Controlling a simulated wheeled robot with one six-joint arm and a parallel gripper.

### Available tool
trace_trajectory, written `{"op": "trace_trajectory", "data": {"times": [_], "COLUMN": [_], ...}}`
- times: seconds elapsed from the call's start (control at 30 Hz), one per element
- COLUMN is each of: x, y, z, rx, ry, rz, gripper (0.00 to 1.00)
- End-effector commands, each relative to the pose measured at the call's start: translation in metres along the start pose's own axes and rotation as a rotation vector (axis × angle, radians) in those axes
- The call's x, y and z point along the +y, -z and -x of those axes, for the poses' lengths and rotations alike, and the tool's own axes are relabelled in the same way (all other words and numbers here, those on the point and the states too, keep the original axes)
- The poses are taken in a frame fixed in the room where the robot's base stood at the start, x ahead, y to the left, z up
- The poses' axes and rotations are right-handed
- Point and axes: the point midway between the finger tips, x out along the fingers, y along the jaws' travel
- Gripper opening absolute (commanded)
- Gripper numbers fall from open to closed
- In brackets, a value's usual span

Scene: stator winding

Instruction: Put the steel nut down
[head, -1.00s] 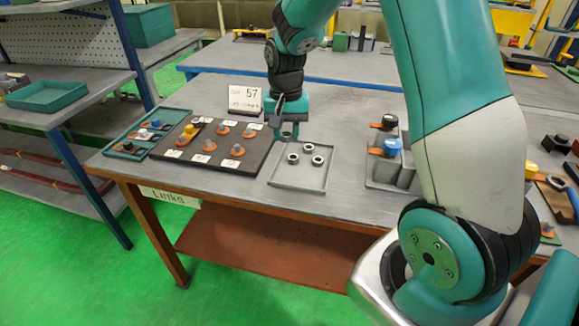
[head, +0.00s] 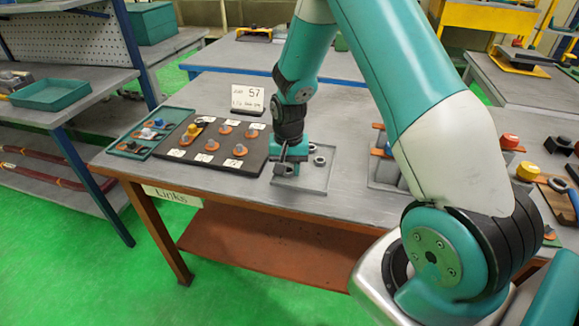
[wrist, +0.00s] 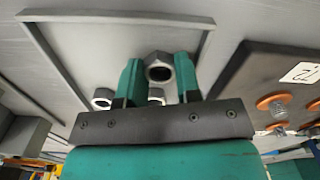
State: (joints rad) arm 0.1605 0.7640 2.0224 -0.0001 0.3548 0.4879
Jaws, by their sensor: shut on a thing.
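My gripper (head: 287,171) is low over the left part of the shallow grey tray (head: 312,187) on the table. In the wrist view its two green fingers are shut on a steel nut (wrist: 158,66), one finger on each side. I cannot tell whether this nut touches the tray floor. In the head view the gripper hides it. Two other nuts show in the tray in the wrist view, one left of the fingers (wrist: 103,98) and one partly hidden behind the gripper (wrist: 156,94). Loose nuts also show right of the gripper in the head view (head: 319,161).
A dark board (head: 222,152) with copper lugs, studs and labels lies left of the tray. A green tray (head: 146,137) is beyond it. A number card (head: 247,99) stands behind. Grey blocks (head: 385,170) stand to the right. The tray's right side has free room.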

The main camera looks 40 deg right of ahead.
Motion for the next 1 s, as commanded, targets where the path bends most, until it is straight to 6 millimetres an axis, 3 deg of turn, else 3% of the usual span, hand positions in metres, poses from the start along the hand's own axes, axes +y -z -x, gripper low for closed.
{"op": "trace_trajectory", "data": {"times": [0.07, 0.1, 0.13, 0.37, 0.53, 1.0], "x": [0.000, 0.000, 0.000, 0.000, 0.000, 0.000], "y": [0.000, 0.000, 0.000, 0.000, 0.001, 0.001], "z": [-0.004, -0.003, -0.002, -0.002, 0.009, 0.102], "rx": [0.000, 0.000, 0.000, 0.000, 0.003, 0.004], "ry": [0.000, 0.000, 0.000, 0.000, 0.002, 0.002], "rz": [0.000, 0.000, 0.000, 0.000, 0.000, 0.000], "gripper": [0.07, 0.38, 0.42, 0.42, 0.42, 0.42]}}
